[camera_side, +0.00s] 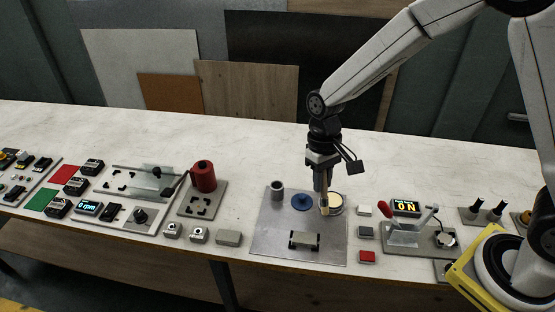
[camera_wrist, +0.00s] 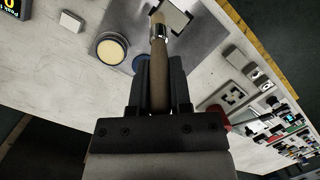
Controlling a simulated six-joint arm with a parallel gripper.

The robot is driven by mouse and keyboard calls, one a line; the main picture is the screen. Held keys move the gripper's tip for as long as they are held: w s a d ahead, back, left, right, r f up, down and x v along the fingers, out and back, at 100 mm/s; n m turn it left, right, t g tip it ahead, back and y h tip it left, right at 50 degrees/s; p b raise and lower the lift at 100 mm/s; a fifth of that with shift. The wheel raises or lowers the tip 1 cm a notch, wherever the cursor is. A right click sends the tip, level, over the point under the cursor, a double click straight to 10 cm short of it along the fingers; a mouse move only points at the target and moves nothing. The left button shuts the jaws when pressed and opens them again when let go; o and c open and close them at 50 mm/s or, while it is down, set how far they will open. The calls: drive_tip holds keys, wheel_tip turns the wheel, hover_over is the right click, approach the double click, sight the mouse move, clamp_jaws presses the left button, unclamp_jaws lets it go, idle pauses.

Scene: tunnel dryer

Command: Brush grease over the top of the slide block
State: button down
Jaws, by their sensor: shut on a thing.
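My gripper (camera_side: 321,188) points down and is shut on a brush (camera_wrist: 159,75) with a tan handle and a metal ferrule. In the side view the brush's lower end (camera_side: 325,209) overlaps the left edge of a round tin of pale cream grease (camera_side: 336,198); I cannot tell if they touch. The tin also shows in the wrist view (camera_wrist: 112,48), left of the brush. The slide block (camera_side: 304,239), a grey block with dark parts around it, lies near the front of a metal plate (camera_side: 270,240). The bristles are hard to make out in both views.
A grey cup (camera_side: 277,191) and a blue disc (camera_side: 302,202) stand on the plate, left of the brush. A red cylinder (camera_side: 204,177) on a base stands further left. A red-handled toggle clamp fixture (camera_side: 408,234) is to the right. The plate between disc and block is clear.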

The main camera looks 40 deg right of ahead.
drive_tip(key=shift+w+x, duration=0.15)
drive_tip(key=shift+x, duration=0.6)
drive_tip(key=shift+w+x, duration=0.15)
drive_tip(key=shift+x, duration=0.55)
drive_tip(key=shift+d, duration=0.15)
